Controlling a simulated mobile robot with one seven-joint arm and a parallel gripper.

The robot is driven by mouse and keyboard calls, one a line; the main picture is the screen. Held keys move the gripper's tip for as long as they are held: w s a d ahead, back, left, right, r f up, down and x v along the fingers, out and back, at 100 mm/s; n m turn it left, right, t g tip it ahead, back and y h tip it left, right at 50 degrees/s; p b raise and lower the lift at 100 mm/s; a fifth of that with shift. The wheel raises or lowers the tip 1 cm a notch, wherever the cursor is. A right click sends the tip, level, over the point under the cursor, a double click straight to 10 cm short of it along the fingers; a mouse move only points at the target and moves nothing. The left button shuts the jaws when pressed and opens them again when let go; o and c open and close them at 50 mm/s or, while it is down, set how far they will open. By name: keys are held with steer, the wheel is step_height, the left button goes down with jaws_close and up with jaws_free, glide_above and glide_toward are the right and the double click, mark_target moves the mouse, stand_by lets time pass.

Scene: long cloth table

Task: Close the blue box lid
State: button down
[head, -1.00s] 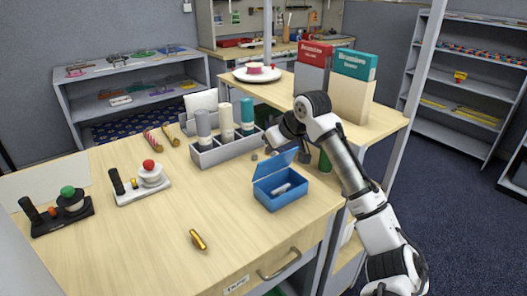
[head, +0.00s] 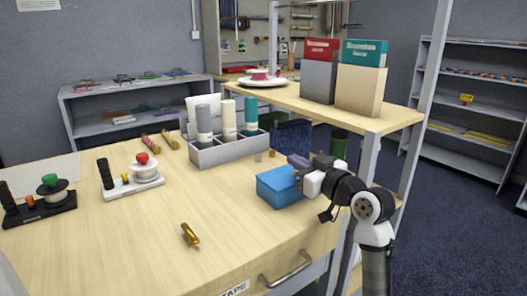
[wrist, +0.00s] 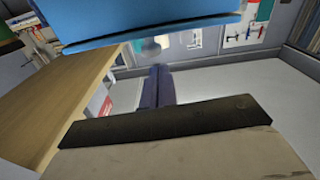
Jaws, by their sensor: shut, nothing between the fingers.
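The blue box (head: 282,194) stands near the right end of the table. Its lid (head: 276,178) lies down over the top, and the inside is hidden. I cannot tell whether the lid is fully flush, as my gripper covers its right side. My gripper (head: 295,162) is shut and empty at the lid's back right edge; I cannot tell if it touches. In the wrist view, the shut purple fingers (wrist: 158,88) point away, and a blue part of the box (wrist: 150,18) fills the top.
A grey holder (head: 232,151) with several cylinders stands behind the box. A gold object (head: 190,234) lies at the front. A raised shelf (head: 300,103) with two upright boxes stands behind. The table between the gold object and the holder is clear.

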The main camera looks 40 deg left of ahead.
steer(key=shift+s+d+f+b, duration=0.15)
steer(key=shift+d+f+b, duration=0.15)
steer(key=shift+f+b, duration=0.3)
steer(key=shift+s+d+f+b, duration=0.1)
steer(key=shift+d+f+b, duration=0.15)
steer(key=shift+f+b, duration=0.25)
steer(key=shift+f, duration=0.15)
